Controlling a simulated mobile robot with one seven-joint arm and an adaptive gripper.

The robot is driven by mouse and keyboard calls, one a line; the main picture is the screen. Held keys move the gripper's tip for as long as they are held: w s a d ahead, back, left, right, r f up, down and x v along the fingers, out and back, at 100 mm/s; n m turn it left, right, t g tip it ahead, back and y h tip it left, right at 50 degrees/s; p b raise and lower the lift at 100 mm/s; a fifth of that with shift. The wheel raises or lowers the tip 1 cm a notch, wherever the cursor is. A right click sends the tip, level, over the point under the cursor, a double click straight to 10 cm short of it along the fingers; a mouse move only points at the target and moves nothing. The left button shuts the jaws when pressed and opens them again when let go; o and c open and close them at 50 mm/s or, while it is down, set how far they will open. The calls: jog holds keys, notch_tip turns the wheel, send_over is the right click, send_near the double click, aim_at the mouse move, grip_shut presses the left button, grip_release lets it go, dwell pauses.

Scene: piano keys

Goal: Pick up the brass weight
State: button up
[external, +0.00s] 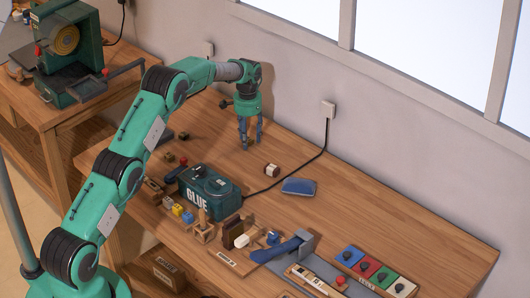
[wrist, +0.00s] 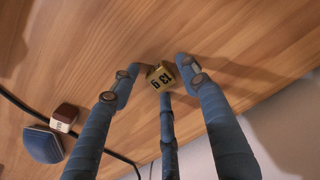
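The brass weight (wrist: 160,76) is a small yellow-gold block with dark figures on it. In the wrist view it sits on the wood between the tips of my three blue fingers. My gripper (wrist: 157,80) is open around it, with a finger on either side and the third below it in the picture. I cannot tell whether any finger touches it. In the external view my gripper (external: 250,146) points down over the back of the bench, and the weight cannot be made out there.
A white and brown block (external: 271,170) and a blue pouch (external: 299,186) lie to the right of my gripper. A green glue box (external: 209,192) stands in front, with a black cable (external: 308,162) running to the wall. The back right bench is clear.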

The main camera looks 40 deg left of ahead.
notch_tip(320, 180, up, 14)
jog(key=p, duration=0.3)
dwell(0.8)
jog(key=shift+a, duration=0.1)
jog(key=shift+w+f, duration=0.1)
jog(key=shift+c, duration=1.4)
jog(key=p, duration=0.4)
jog(key=shift+s+r, duration=0.2)
jog(key=shift+r, duration=0.05)
jog(key=s+m+t+p, duration=0.1)
jog(key=p, duration=0.7)
jog(key=shift+s+f+m, duration=0.15)
jog(key=shift+s+m, duration=0.15)
jog(key=shift+s, duration=0.1)
